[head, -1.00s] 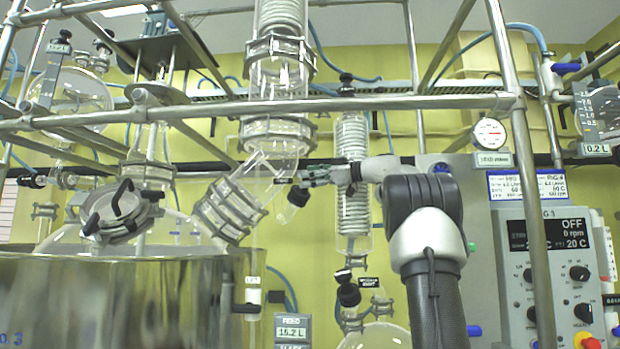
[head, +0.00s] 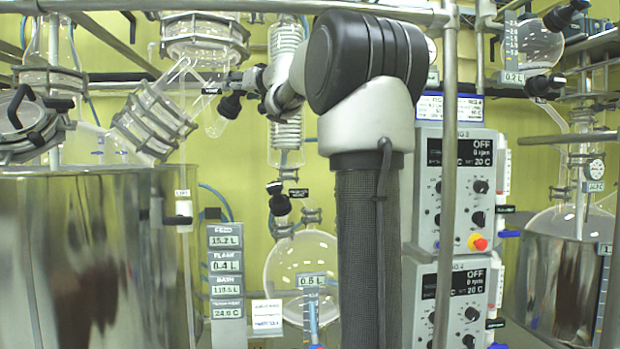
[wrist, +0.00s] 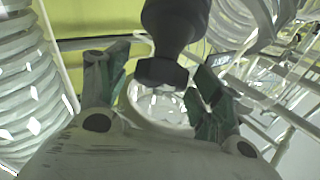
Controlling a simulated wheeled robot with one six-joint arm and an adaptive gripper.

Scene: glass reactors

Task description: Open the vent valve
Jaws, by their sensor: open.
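The vent valve is a black knob (head: 230,105) on a glass side arm, below a small black label (head: 211,91) that seems to read VENT. In the wrist view the knob (wrist: 172,45) hangs in from the top, between the fingers and in front of a clear round glass part. My gripper (head: 242,82) is at the knob's upper right in the head view, partly hidden by my own wrist. In the wrist view its green-grey fingers (wrist: 160,78) are spread, one on each side of the knob. I cannot tell whether either touches it.
A glass condenser coil (head: 288,60) stands close behind my wrist. Another black-knobbed valve (head: 278,200) sits lower, above a round flask (head: 295,260). A steel vessel (head: 90,260) fills the left, control boxes (head: 455,190) the right. A metal rail (head: 230,6) crosses above.

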